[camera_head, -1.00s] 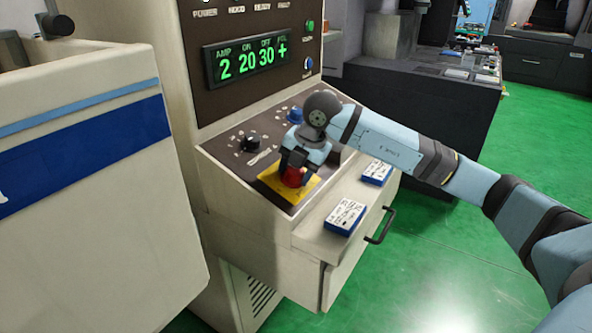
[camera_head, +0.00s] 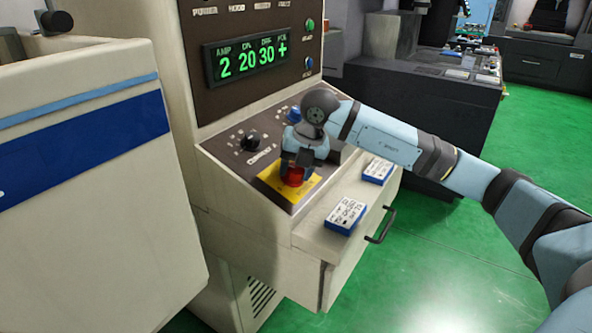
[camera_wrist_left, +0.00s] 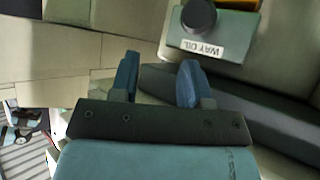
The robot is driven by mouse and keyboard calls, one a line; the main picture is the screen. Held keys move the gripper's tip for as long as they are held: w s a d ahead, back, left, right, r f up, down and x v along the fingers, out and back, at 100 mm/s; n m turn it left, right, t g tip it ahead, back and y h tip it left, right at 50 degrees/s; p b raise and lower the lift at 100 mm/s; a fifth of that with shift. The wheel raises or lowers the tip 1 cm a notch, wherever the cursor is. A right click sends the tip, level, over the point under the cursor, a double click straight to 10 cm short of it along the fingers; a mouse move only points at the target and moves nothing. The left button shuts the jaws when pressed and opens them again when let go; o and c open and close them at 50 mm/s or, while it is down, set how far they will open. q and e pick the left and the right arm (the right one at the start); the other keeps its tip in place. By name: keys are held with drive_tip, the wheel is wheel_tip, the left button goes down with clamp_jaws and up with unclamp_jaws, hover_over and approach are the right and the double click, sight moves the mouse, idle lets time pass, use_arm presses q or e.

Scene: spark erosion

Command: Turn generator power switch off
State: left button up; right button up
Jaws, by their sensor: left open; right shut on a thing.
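A red knob (camera_head: 292,176) sits on a yellow plate (camera_head: 276,192) at the front of the generator's sloping control panel (camera_head: 222,150). My right gripper (camera_head: 294,169) reaches down from above and is shut on the red knob, hiding much of it. The knob's exact angle cannot be read. My left gripper (camera_wrist_left: 159,76) shows in the left wrist view, open and with nothing between its fingers. It is not in the head view.
A lit green display (camera_head: 247,61) is above the panel. A black dial (camera_head: 251,143) and a blue knob (camera_head: 295,115) are near my right gripper. Blue-white boxes (camera_head: 345,214) lie on the ledge over a drawer handle (camera_head: 381,225). A "WAY OIL" label (camera_wrist_left: 202,47) shows beyond my left gripper.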

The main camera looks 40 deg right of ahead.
drive_tip(key=n+b, duration=0.1)
drive_tip(key=n, duration=0.5)
drive_tip(key=shift+a+n, duration=0.1)
drive_tip(key=shift+n, duration=0.2)
drive_tip(key=n+b, duration=0.1)
drive_tip(key=n, duration=0.2)
use_arm(q)
drive_tip(key=shift+d+f+b, duration=0.1)
drive_tip(key=shift+f+b, duration=0.25)
drive_tip(key=shift+f, duration=0.25)
use_arm(e)
drive_tip(key=shift+n+h, duration=0.3)
drive_tip(key=shift+n, duration=1.3)
drive_tip(key=o, duration=0.9)
drive_tip(key=shift+a, duration=0.1)
drive_tip(key=shift+r, duration=0.1)
